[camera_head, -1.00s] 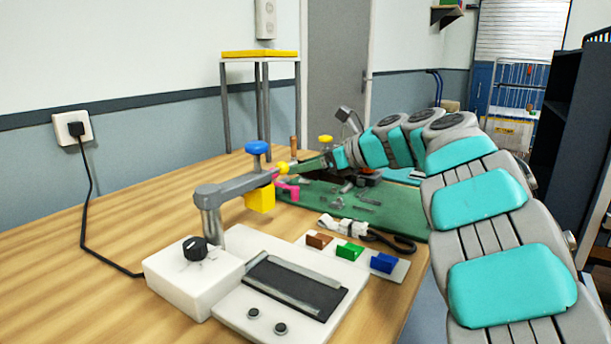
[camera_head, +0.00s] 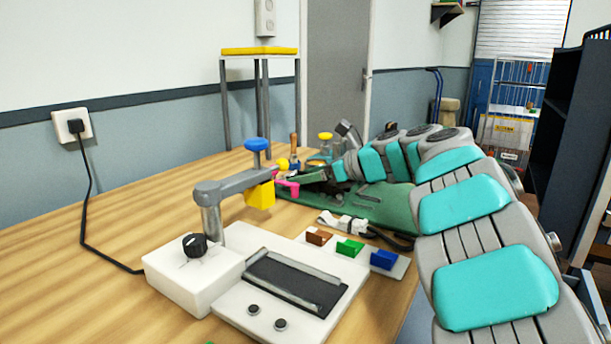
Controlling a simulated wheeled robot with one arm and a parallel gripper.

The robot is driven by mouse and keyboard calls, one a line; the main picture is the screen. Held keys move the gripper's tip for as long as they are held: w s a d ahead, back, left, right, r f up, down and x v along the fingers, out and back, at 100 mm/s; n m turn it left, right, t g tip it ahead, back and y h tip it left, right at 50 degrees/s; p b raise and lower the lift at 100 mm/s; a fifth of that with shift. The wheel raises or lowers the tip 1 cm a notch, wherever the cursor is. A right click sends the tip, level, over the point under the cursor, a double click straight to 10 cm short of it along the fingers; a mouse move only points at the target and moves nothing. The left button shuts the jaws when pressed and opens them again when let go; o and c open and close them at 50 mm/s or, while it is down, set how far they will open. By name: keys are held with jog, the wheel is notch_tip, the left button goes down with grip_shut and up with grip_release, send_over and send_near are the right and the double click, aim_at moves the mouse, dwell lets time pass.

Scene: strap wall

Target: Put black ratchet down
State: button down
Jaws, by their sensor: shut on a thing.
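My gripper (camera_head: 308,177) is low over the green mat (camera_head: 365,206) at the far part of the wooden table, reaching in from the right. It is shut on a small dark thing, which looks like the black ratchet; the jaws and wrist mostly hide it. From this view I cannot tell whether the held thing touches the mat. A pink piece (camera_head: 288,188) and a yellow ball (camera_head: 282,163) show close to the left of the gripper.
A white machine (camera_head: 265,290) with a grey arm and blue knob (camera_head: 257,145) stands in front. Brown, green and blue blocks (camera_head: 383,260) sit on a white strip near a white clip (camera_head: 343,223) with black cord.

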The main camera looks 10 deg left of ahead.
jog(key=c, duration=0.5)
grip_release()
jog(key=shift+f, duration=0.3)
jog(key=shift+o, duration=0.7)
jog(key=shift+f, duration=0.1)
jog(key=shift+d+r, duration=0.1)
jog(key=shift+r, duration=0.45)
jog(key=v, duration=1.2)
jog(key=shift+r, duration=0.25)
